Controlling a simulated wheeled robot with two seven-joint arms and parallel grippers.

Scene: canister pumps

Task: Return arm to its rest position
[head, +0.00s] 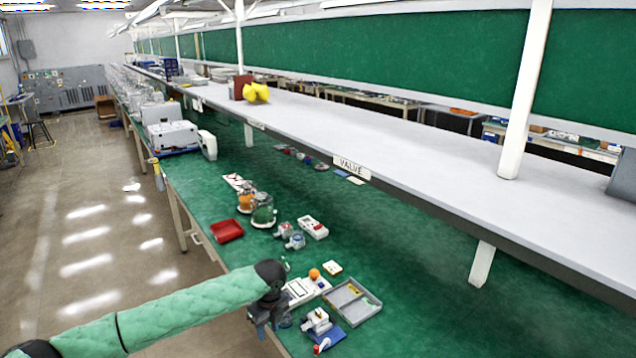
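My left arm, in a green quilted sleeve, reaches in from the lower left of the head view. Its dark gripper (268,318) points down at the near edge of the green bench, left of a white pump-like part (318,321) on a blue mat (331,338). The fingertips are small and dark, so I cannot tell if they are open or hold anything. A clear canister with green contents (263,216) stands farther back, beside one with orange contents (246,201). My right gripper is not in view.
A grey divided tray (367,313) lies right of the gripper, with an orange ball (314,273) behind it. A red tray (227,231) sits near the bench edge. A long white shelf (420,150) overhangs the bench. The green surface right of the grey tray is clear.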

